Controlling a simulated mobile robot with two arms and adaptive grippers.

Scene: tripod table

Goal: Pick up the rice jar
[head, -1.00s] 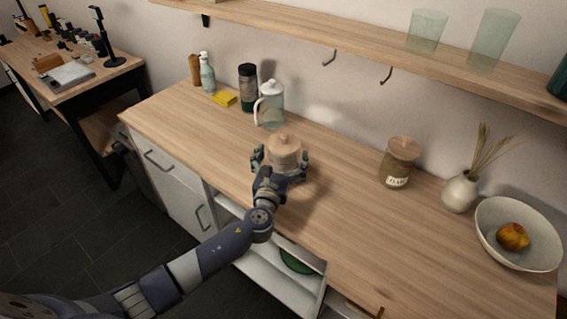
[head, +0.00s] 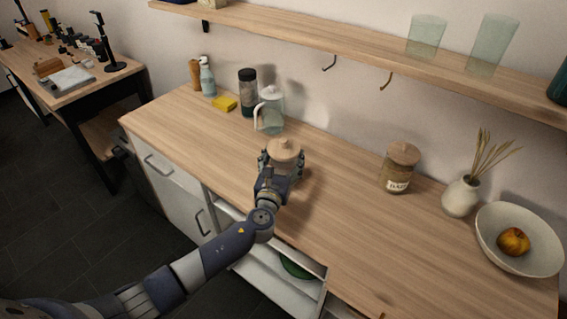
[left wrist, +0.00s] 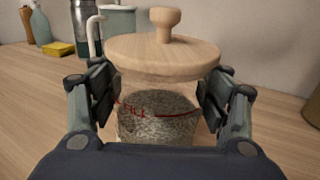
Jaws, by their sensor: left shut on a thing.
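The rice jar is a clear glass jar with grainy grey-white contents, red lettering and a round wooden lid with a knob. In the head view the rice jar (head: 285,150) is on or just above the middle of the wooden counter; I cannot tell if it touches. My left gripper (head: 281,166) is shut around it from the front. In the left wrist view the rice jar (left wrist: 160,112) is upright between the two fingers of my left gripper (left wrist: 158,105), below the lid. My right gripper is not in view.
A glass pitcher (head: 270,110) stands close behind the jar, with a dark-lidded bottle (head: 247,93) and yellow sponge (head: 224,103) to its left. A labelled jar (head: 399,170), white vase (head: 461,195) and bowl (head: 500,255) stand right. A shelf (head: 300,27) overhangs the back.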

